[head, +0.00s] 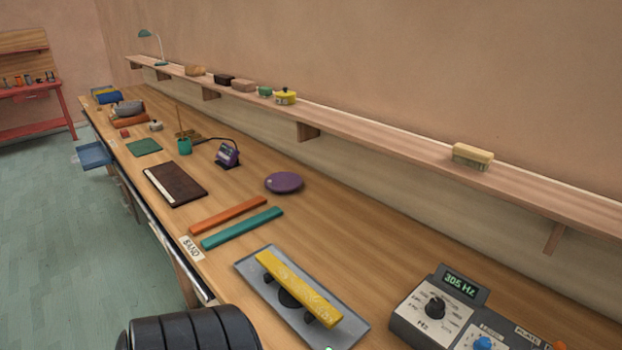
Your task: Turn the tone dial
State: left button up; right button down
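A grey tone generator box (402,323) sits at the bottom right of the head view, partly cut off by the lower edge. Its raised display (461,286) reads 305 Hz in green. A black dial (435,306) marked Hz sits on a pale scale on its sloped face. A blue knob (483,343) is lower right of that dial, and an orange part (559,346) shows at the frame's edge.
Left of the box, a yellow bar (298,288) rests above a grey metal plate (262,299). Teal (242,228) and orange (229,215) bars lie beyond. A wall shelf (385,140) runs behind the bench. Bare wood (390,240) lies behind the box.

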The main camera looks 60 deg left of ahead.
aim_at(434, 309)
jog(key=u, duration=1.6)
jog(key=k+j+u, duration=0.45)
jog(key=k, duration=0.2)
